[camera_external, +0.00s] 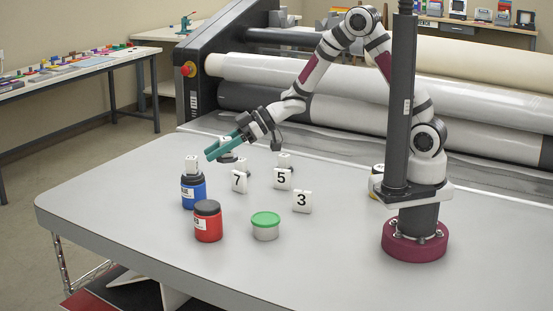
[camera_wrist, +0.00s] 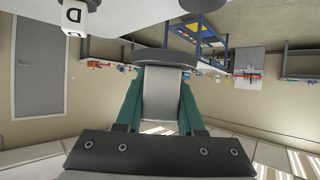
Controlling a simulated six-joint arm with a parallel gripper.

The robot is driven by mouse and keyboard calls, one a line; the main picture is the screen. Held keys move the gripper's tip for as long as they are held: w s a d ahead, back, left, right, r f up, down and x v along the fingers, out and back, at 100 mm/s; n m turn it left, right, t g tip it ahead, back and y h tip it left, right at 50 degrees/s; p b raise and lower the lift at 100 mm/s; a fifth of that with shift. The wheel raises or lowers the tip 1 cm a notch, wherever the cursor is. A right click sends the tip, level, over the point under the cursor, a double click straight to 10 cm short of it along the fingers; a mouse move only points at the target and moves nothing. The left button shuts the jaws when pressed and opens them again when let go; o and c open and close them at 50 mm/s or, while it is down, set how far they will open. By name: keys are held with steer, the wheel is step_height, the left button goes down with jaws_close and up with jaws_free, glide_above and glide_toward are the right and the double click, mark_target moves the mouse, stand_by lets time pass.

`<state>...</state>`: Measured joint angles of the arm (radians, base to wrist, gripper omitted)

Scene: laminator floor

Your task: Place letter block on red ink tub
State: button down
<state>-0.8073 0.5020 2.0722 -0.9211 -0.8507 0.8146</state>
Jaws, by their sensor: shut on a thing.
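The red ink tub (camera_external: 208,224) stands on the near left part of the table with a bare dark lid. My teal gripper (camera_external: 222,148) is above and behind it, near the blue tub. It is shut on a pale block-like thing (camera_wrist: 162,95), seen between the fingers in the wrist view; no letter shows on that face. A white block (camera_external: 192,164) sits on the blue ink tub (camera_external: 194,192). A white block marked D (camera_wrist: 74,17) shows upside down at the wrist view's top left. A dark object beneath my gripper is partly hidden.
White number blocks 7 (camera_external: 239,181), 5 (camera_external: 283,178) and 3 (camera_external: 302,201) stand mid-table. A green-lidded tin (camera_external: 265,226) is right of the red tub. A partly hidden yellow tub (camera_external: 376,182) stands near my base. Laminator rollers (camera_external: 300,80) lie behind.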

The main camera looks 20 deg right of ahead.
glide_above(196, 206)
step_height(196, 206, down, 5)
steer(key=shift+d, duration=0.1)
step_height(196, 206, down, 3)
steer(key=shift+f, duration=0.55)
steer(key=shift+f, duration=0.1)
steer(key=c, duration=0.5)
jaws_free()
